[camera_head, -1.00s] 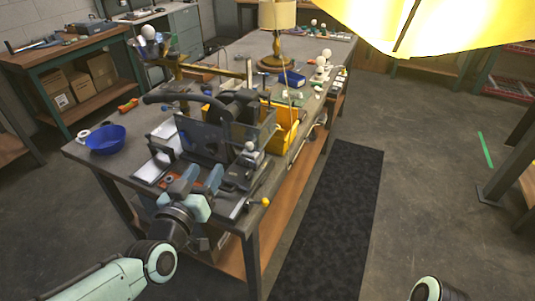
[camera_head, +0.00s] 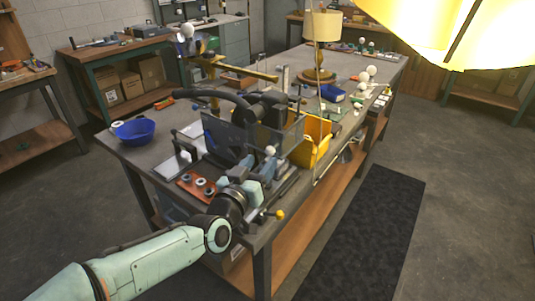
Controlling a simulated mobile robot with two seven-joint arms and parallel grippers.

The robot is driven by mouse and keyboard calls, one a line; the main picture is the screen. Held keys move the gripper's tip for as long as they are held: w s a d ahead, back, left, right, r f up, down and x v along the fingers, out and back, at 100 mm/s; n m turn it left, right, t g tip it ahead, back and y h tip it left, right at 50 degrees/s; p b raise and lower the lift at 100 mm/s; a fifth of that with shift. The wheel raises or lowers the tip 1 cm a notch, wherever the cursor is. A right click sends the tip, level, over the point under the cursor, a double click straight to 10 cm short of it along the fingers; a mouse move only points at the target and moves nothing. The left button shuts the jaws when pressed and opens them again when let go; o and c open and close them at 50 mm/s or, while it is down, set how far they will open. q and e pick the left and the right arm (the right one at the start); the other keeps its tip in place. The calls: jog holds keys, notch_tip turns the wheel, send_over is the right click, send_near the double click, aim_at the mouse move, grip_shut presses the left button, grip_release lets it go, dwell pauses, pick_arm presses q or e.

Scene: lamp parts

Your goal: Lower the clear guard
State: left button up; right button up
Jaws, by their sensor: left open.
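A small white ball knob (camera_head: 270,150) shows just right of the panel's lower part. My left gripper (camera_head: 262,172) is open at the near end of the machine, just below the white knob. I cannot tell whether a finger touches the knob or the machine. My right gripper is out of view.
The workbench (camera_head: 155,158) also carries a blue bowl (camera_head: 133,130), a reddish block with rings (camera_head: 196,186) and a yellow bin (camera_head: 312,143). A lamp (camera_head: 321,45) stands farther back. A yellow-tipped lever (camera_head: 279,214) sticks out at the near edge. A dark mat (camera_head: 365,235) lies on open floor.

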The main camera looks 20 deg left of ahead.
aim_at(268, 153)
pick_arm(q)
jog(key=w, duration=0.5)
jog(key=shift+d, duration=0.4)
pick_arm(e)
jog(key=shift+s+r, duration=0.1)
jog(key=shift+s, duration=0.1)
